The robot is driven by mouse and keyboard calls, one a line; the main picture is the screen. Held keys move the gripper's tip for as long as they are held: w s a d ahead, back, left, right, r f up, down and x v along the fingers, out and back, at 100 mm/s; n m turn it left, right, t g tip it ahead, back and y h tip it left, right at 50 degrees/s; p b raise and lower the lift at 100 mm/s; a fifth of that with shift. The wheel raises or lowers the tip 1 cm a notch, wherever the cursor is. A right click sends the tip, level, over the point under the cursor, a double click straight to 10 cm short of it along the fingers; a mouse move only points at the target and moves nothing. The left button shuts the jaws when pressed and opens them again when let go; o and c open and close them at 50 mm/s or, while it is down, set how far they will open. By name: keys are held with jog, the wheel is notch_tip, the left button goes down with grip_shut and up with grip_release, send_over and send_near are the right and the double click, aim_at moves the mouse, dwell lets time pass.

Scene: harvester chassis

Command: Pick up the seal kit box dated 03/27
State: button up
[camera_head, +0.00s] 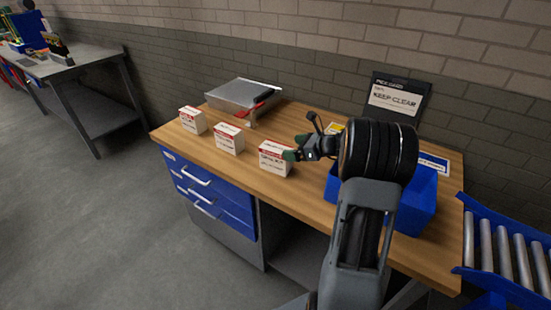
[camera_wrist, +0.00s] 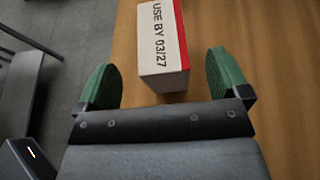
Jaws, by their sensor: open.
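The seal kit box marked "USE BY 03/27" (camera_wrist: 163,40) is white with a red edge and lies on the wooden bench, straight ahead in the wrist view. In the head view it is the rightmost box of the row (camera_head: 274,159). My gripper (camera_wrist: 170,78) is open, its green fingertips apart on either side of the box's near end, with gaps showing on both sides. In the head view my gripper (camera_head: 291,155) is at the right side of this box and partly overlaps it.
Two similar white-and-red boxes, a middle one (camera_head: 229,139) and a left one (camera_head: 193,120), stand on the bench (camera_head: 185,143). A grey case (camera_head: 241,95) lies behind them. A blue bin (camera_head: 421,205) is at right, partly behind my arm. A "KEEP CLEAR" sign (camera_head: 396,98) stands behind.

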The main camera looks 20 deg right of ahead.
aim_at(278, 148)
jog(key=shift+p+x, duration=0.4)
jog(key=shift+x, duration=2.6)
jog(key=c, duration=1.4)
